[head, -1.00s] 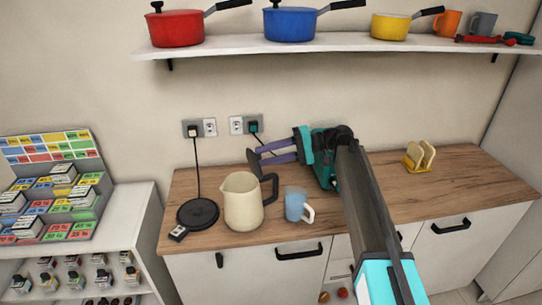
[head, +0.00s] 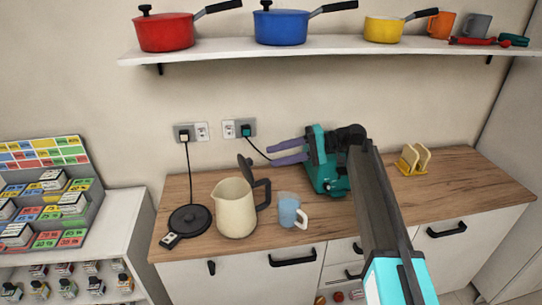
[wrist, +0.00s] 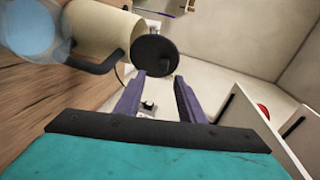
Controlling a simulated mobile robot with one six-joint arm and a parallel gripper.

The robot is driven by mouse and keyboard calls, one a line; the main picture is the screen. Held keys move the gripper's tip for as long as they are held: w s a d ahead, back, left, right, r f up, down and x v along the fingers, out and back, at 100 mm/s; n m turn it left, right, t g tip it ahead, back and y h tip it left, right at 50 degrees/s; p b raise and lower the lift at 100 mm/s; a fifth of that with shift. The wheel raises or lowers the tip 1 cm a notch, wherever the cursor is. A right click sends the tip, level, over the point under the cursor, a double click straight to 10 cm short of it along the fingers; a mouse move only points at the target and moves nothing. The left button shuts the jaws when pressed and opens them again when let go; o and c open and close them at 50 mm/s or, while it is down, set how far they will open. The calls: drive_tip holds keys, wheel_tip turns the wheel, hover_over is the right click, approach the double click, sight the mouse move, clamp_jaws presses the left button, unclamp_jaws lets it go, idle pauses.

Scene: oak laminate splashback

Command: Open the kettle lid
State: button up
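The cream kettle (head: 236,208) stands upright on the wooden counter, its dark handle on the right. Its dark round lid (head: 246,170) is raised, standing steeply above the open top near the handle. In the wrist view, the kettle (wrist: 100,34) is at the upper left and the lid (wrist: 155,58) is a dark disc just beyond the fingertips. My gripper (head: 272,153) is right of the lid with its two purple fingers apart and empty; in the head view a gap shows between them and the lid. The fingers also show in the wrist view (wrist: 160,76).
A black round base (head: 189,219) lies left of the kettle. A translucent blue mug (head: 287,212) stands close on the right. A toast rack (head: 412,160) is farther right. A shelf (head: 300,49) with pots hangs above. Sockets with plugs (head: 246,130) are on the wall behind.

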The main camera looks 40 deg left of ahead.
drive_tip(key=shift+w+d+r, duration=0.15)
drive_tip(key=shift+w+d, duration=0.25)
